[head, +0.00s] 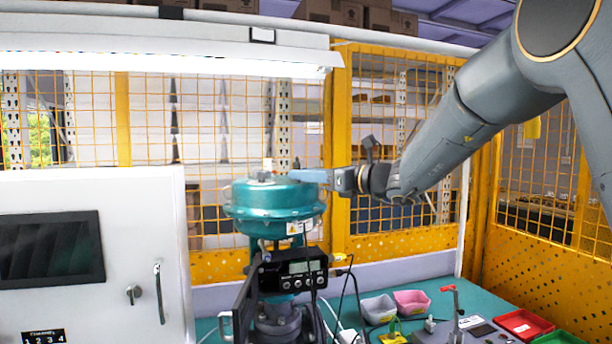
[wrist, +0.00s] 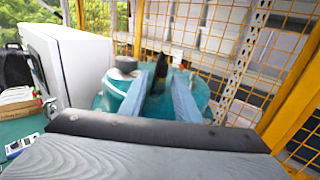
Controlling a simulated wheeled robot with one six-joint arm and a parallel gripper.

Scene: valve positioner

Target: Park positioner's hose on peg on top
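The positioner (head: 293,272) is a black box with a small display, mounted on the front of the valve below a teal domed actuator (head: 273,204). The actuator's top also shows in the wrist view (wrist: 112,89). My gripper (head: 296,176) lies level just over the dome, reaching in from the right. Its two blue-grey fingers (wrist: 161,84) stand apart in the wrist view. A dark upright piece (wrist: 161,67) shows between their tips; I cannot tell whether it is hose or peg, or whether it is gripped. Thin black hoses (head: 354,290) hang beside the positioner.
A grey round fitting with a dark top (wrist: 125,66) stands left of the fingers on the dome. A white cabinet (head: 130,255) is at left. Yellow mesh fencing (head: 390,243) stands behind. Bins (head: 411,302) and red trays (head: 524,323) sit on the green bench at right.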

